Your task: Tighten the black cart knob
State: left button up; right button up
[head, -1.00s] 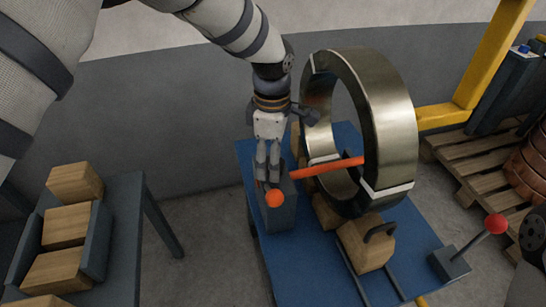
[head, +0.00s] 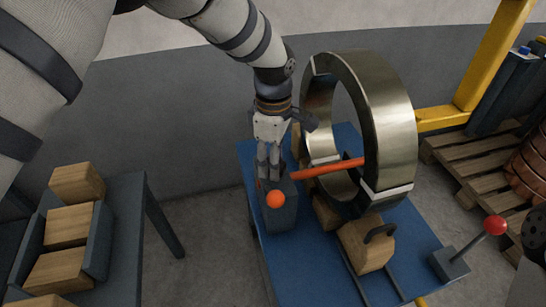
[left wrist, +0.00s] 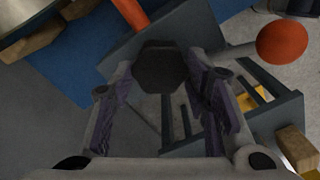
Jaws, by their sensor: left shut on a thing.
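The black knob (left wrist: 160,67) is a dark, faceted piece seen between the fingers in the left wrist view. My left gripper (left wrist: 163,85) is shut on it, with one purple-padded finger at each side. In the head view my left gripper (head: 269,178) points down at the grey block (head: 281,215) on the blue cart (head: 310,255), and its fingers hide the knob there. The cart carries a large upright metal ring (head: 392,120). My right gripper is not in view.
An orange ball (head: 275,199) stands close in front of my left fingers. An orange bar (head: 330,168) runs through the ring. A wooden block (head: 366,247) sits by the ring. A red-knobbed lever (head: 495,224) is at right, and a table with wooden blocks (head: 68,225) at left.

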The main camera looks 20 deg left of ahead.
pick_arm(q)
jog(key=m, duration=0.3)
jog(key=shift+p, duration=0.4)
jog(key=m, duration=0.9)
jog(key=shift+p, duration=0.4)
jog(key=m, duration=0.5)
jog(key=shift+d+f, duration=0.1)
jog(key=m, duration=0.4)
jog(key=shift+m, duration=0.3)
jog(key=m, duration=0.9)
jog(key=shift+d, duration=0.1)
jog(key=shift+s+m, duration=0.1)
jog(key=shift+m, duration=1.8)
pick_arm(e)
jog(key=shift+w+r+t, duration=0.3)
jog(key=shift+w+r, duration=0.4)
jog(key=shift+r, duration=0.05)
